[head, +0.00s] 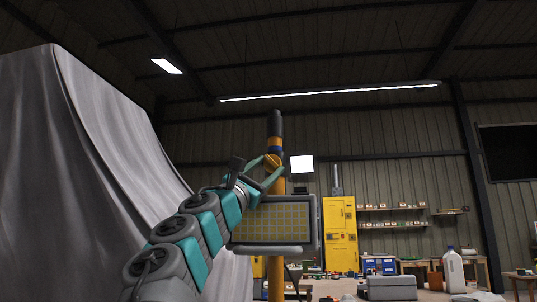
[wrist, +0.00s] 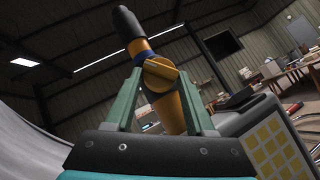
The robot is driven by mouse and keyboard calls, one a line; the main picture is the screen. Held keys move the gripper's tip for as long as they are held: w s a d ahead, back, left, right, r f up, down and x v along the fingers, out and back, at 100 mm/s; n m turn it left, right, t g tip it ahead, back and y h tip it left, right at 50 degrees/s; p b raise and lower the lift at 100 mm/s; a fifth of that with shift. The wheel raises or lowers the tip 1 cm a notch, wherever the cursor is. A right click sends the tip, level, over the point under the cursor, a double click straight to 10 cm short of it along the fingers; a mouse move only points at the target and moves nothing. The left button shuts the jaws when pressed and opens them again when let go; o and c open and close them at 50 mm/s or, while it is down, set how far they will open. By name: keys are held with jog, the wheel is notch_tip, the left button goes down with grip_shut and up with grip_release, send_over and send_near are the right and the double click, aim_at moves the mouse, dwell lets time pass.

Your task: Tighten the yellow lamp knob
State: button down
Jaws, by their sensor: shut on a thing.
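The yellow lamp knob (head: 271,160) sits on the side of an upright yellow-orange post (head: 275,187), just below a blue band. The post has a dark upper end (head: 274,123). In the wrist view the knob (wrist: 160,72) is a round yellow piece with a raised bar across it. My gripper (wrist: 160,76) has its two teal fingers on either side of the knob and is shut on it. In the head view my gripper (head: 270,166) reaches the knob from the lower left. The fingertip contact is partly hidden.
A grey-framed panel with a yellow grid (head: 272,220) stands close below my gripper. A large grey draped sheet (head: 90,170) fills the left. Behind are a yellow cabinet (head: 341,230), shelves and benches with a white jug (head: 453,270) and a grey case (head: 391,288).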

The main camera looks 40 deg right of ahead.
jog(key=shift+w+a+r+m+g+y, duration=0.1)
jog(key=shift+m+g+y, duration=0.1)
jog(key=shift+m+g, duration=0.6)
jog(key=shift+w+m+g+y, duration=0.1)
jog(key=shift+m+g+y, duration=0.1)
jog(key=shift+m+g, duration=0.6)
jog(key=shift+m+p, duration=0.3)
jog(key=shift+m, duration=0.1)
jog(key=shift+g, duration=0.3)
jog(key=shift+m, duration=0.5)
jog(key=shift+r+m+g+y, duration=0.1)
jog(key=shift+m+g+y, duration=0.3)
jog(key=shift+m+g, duration=0.15)
jog(key=shift+c, duration=1.4)
grip_release()
jog(key=shift+a, duration=0.1)
jog(key=b+v, duration=0.1)
jog(key=v, duration=0.6)
jog(key=shift+a, duration=0.35)
